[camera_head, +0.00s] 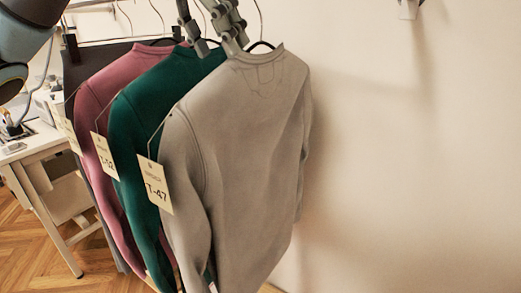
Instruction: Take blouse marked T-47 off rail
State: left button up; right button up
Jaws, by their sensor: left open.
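The blouse marked T-47 (248,130) is light grey and hangs at the front of a row, on a hanger with a thin wire hook. Its tag (155,184) reads T-47 and hangs by a string at the left shoulder. My left gripper (220,42) is open at the top centre, its dark grey fingers close to the hanger hooks, just above the grey blouse's collar. I cannot tell whether a finger touches a hook. The rail is hidden above the picture. My right gripper is not in view.
A teal blouse (135,125) hangs close behind the grey one, then a pink blouse (95,100) and a dark garment. Their tags show at left; one is partly hidden. A white table (35,150) stands at left on parquet.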

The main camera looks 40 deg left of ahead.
aim_at(229, 70)
pick_arm(q)
jog(key=x, duration=0.2)
jog(key=p+x, duration=0.1)
jog(key=x, duration=0.1)
jog(key=shift+d+f+p, duration=0.25)
jog(key=shift+p, duration=0.05)
jog(key=shift+w+f, duration=0.1)
jog(key=shift+f, duration=0.25)
jog(key=c, duration=0.5)
grip_shut()
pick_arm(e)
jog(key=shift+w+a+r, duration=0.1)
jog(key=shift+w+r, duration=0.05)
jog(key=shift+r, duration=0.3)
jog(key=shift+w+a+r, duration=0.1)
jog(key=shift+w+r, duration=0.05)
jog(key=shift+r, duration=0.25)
